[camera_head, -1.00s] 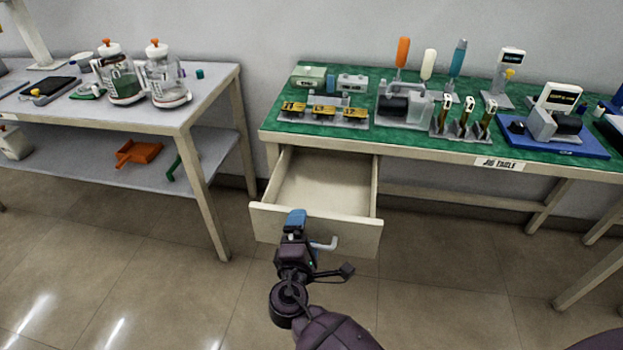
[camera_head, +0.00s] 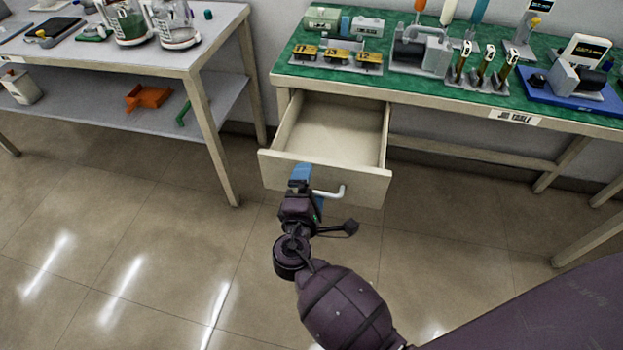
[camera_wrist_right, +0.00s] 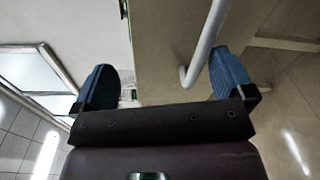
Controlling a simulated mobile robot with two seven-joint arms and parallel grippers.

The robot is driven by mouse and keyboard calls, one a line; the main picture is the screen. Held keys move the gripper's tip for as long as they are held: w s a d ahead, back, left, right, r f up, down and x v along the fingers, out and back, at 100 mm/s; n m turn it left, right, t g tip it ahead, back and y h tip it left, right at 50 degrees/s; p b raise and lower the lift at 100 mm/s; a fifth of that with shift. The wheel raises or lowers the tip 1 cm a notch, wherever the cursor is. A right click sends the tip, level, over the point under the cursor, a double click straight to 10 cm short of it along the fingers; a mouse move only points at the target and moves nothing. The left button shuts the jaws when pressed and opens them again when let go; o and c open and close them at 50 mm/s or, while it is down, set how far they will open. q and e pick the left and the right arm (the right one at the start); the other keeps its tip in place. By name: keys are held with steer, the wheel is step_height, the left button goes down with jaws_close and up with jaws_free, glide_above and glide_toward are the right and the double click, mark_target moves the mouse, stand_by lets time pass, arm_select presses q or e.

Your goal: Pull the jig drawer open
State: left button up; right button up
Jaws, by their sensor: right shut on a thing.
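The jig drawer (camera_head: 325,179) stands well open under the left end of the green-topped jig table (camera_head: 513,117). Its inside (camera_head: 330,128) looks empty. A white bar handle (camera_head: 329,193) sits on the drawer front. Part of the handle is hidden by the gripper in the head view. My left gripper is not in view.
Fixtures with yellow blocks (camera_head: 337,56) and tools stand on the table top. The tiled floor before the drawer is clear apart from my arm.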

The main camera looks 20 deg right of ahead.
steer(key=shift+s+a+r, duration=0.35)
steer(key=shift+a+r, duration=0.15)
steer(key=shift+c, duration=0.4)
steer(key=shift+s+a, duration=0.2)
steer(key=shift+s, duration=0.15)
steer(key=c, duration=0.8)
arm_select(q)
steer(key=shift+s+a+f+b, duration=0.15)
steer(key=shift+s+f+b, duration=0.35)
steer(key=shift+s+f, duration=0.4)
arm_select(e)
steer(key=shift+o, duration=0.2)
steer(key=s+a+f, duration=0.2)
steer(key=s+a, duration=0.2)
steer(key=s, duration=0.2)
steer(key=shift+s+f, duration=0.25)
steer(key=shift+s, duration=0.1)
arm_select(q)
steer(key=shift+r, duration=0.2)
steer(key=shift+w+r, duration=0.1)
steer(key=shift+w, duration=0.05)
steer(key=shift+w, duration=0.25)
